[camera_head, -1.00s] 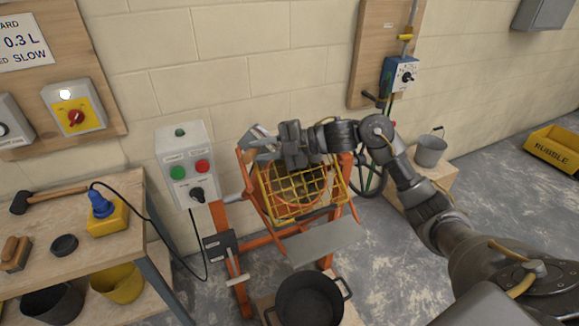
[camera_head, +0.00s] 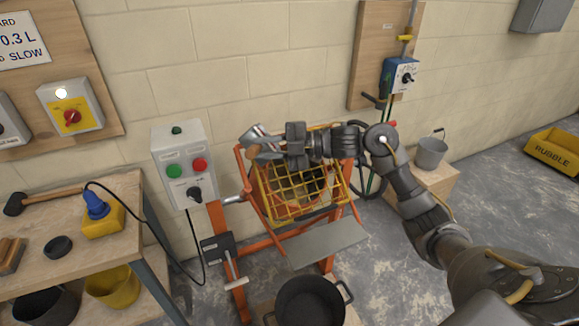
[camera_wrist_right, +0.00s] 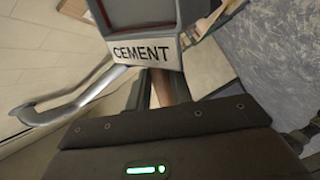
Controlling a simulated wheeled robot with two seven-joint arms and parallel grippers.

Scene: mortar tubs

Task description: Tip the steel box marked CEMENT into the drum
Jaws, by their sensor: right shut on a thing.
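The steel box marked CEMENT (camera_wrist_right: 142,50) shows its label and part of its open top in the right wrist view. In the head view the box (camera_head: 263,139) is small, tilted, and partly covered by my gripper. My right gripper (camera_head: 274,149) is shut on it and holds it above the upper left of the drum's guard. The orange drum (camera_head: 290,208) sits behind a yellow wire guard (camera_head: 262,186), with its mouth dark through the bars. I cannot tell whether anything is falling from the box. My left gripper is not in view.
A control box (camera_head: 183,165) with green and red buttons stands left of the drum. A grey chute (camera_head: 326,244) and a black tub (camera_head: 310,302) are below it. A workbench (camera_head: 95,240) is at left, a grey bucket (camera_head: 431,153) at right.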

